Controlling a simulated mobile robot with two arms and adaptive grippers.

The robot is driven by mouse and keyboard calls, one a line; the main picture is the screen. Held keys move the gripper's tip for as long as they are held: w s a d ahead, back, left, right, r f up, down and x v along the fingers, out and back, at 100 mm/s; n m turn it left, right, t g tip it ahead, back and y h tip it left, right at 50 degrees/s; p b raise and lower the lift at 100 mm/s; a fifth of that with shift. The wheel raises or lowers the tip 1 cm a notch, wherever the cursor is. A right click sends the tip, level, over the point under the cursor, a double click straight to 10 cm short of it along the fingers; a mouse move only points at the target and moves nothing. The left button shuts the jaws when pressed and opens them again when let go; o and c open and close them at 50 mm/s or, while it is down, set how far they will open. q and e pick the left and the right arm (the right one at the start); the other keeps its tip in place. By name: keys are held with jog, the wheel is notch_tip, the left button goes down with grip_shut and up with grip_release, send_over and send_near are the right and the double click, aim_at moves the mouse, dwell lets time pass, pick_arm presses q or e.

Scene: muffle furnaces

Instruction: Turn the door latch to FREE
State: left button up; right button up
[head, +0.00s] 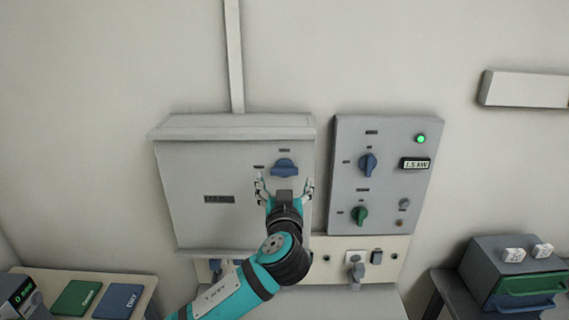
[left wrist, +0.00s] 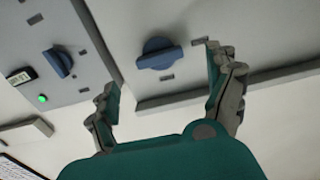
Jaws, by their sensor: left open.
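The door latch (head: 285,167) is a blue knob on the grey cabinet door (head: 185,190), with its grip lying roughly horizontal. One small label is above it and one to its left; I cannot read them. In the left wrist view the latch (left wrist: 158,54) appears just beyond the fingers, between their tips. My left gripper (head: 285,188) is open and empty, just below and in front of the latch, with a finger to either side. In the left wrist view the gripper (left wrist: 160,76) shows a clear gap to the knob. My right gripper is not in view.
A control panel (head: 386,205) to the right carries a blue knob (head: 367,165), a green knob (head: 360,215), a lit green lamp (head: 421,139) and a 1.5 kW display (head: 415,164). Sockets sit below.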

aim_at(284, 173)
pick_arm(q)
jog(key=w+p, duration=0.1)
jog(key=w, duration=0.3)
jog(key=shift+w+r, duration=0.1)
jog(key=shift+w, duration=0.05)
jog(key=shift+w+p, duration=0.35)
jog(key=shift+w, duration=0.25)
jog(key=shift+c, duration=0.3)
jog(key=shift+c, duration=1.1)
jog(key=c, duration=0.9)
jog(key=shift+f, duration=0.2)
